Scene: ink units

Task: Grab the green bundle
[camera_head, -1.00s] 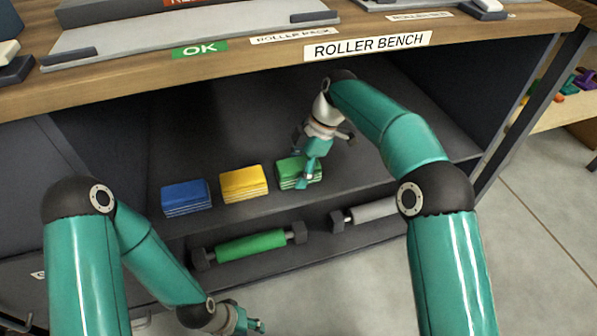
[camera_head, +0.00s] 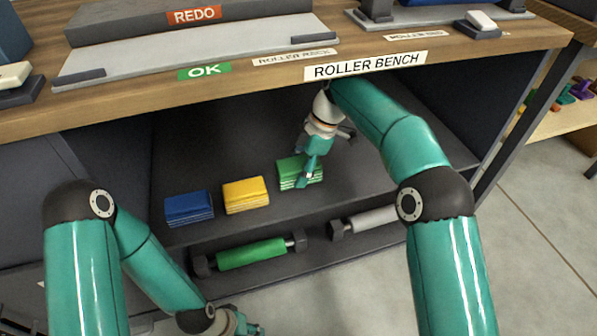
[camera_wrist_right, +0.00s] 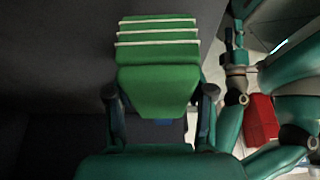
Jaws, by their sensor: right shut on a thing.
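The green bundle (camera_head: 291,171) sits on the dark shelf under the bench, at the right end of a row of bundles. My right gripper (camera_head: 306,180) reaches down onto it and is shut on it. In the right wrist view the green bundle (camera_wrist_right: 158,75), with pale bands across it, lies between the two fingers of the right gripper (camera_wrist_right: 160,105). I cannot tell whether it is lifted off the shelf. My left gripper (camera_head: 255,331) is low at the bottom edge of the head view, partly cut off; its jaw state is unclear.
A yellow bundle (camera_head: 246,194) and a blue bundle (camera_head: 189,208) stand left of the green one. Below, a green roller (camera_head: 251,253) and a grey roller (camera_head: 372,219) rest in holders. The wooden bench top (camera_head: 125,100) overhangs the shelf.

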